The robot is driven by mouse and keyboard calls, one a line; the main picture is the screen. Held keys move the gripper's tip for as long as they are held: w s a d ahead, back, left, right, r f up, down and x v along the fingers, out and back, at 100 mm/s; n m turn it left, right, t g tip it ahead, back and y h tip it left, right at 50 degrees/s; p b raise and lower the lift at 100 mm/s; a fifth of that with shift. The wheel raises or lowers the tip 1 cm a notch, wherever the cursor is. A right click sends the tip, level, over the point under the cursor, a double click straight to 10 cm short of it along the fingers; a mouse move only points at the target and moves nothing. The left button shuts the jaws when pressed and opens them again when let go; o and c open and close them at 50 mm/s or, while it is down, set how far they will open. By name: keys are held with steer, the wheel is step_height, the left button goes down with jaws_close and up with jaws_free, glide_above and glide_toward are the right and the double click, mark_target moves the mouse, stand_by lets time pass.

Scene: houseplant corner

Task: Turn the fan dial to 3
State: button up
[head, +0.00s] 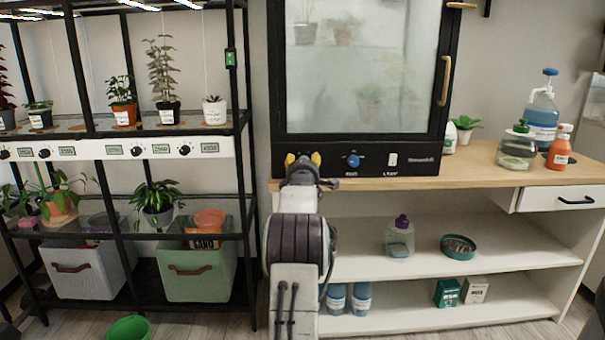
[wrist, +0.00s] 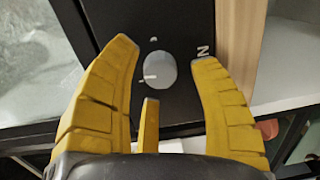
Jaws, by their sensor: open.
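A round grey dial (wrist: 160,70) sits on the black control panel (wrist: 175,25) in the wrist view, with a short pale mark on its left side. A small label lies above it and a letter like N to its right. My gripper (wrist: 166,60) has its yellow fingers open on either side of the dial, with a third yellow piece below it. Whether they touch it I cannot tell. In the head view my gripper (head: 302,161) is at the left of the cabinet's front panel and hides this dial. A blue knob (head: 353,160) shows to its right.
The glass-fronted cabinet (head: 447,30) stands on a wooden counter (head: 420,182). A white switch (head: 392,159) is on its panel. Bottles, including an orange one (head: 560,148), stand at the right. A black plant rack (head: 243,200) rises close on the left.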

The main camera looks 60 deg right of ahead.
steer(key=v, duration=1.1)
steer(key=shift+a, duration=0.15)
steer(key=shift+r, duration=0.1)
steer(key=w+d+m+b, duration=0.3)
steer(key=w+d+m, duration=0.2)
steer(key=d+m, duration=0.4)
steer(key=shift+d+f, duration=0.35)
steer(key=shift+d, duration=0.15)
stand_by(0.8)
steer(key=shift+w, duration=0.1)
